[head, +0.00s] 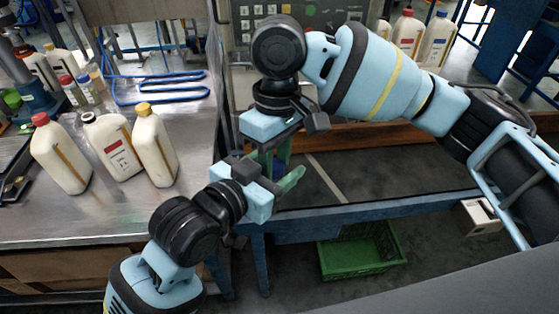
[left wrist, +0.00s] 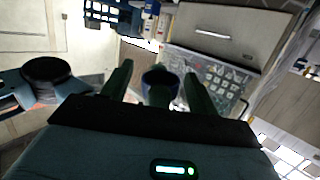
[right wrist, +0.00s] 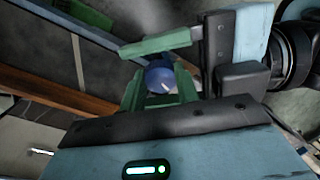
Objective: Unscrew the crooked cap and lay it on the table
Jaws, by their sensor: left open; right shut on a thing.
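My right gripper (head: 277,163) points down in front of the table and is shut on a blue round cap (right wrist: 158,80), which shows between its green fingers. The cap also shows in the left wrist view (left wrist: 160,80) as a dark blue round shape. My left gripper (head: 283,178) is open close below the right one, its fingers on either side of the cap; I cannot tell whether they touch it. Three white bottles stand on the metal table (head: 60,222): one red-capped (head: 60,155), one with a dark top (head: 115,148), one yellow-capped (head: 154,147).
A blue coiled hose (head: 165,97) lies behind the bottles. Smaller bottles (head: 75,92) stand at the back left. A green crate (head: 362,252) sits on the floor below my grippers. The table front between bottles and edge is clear.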

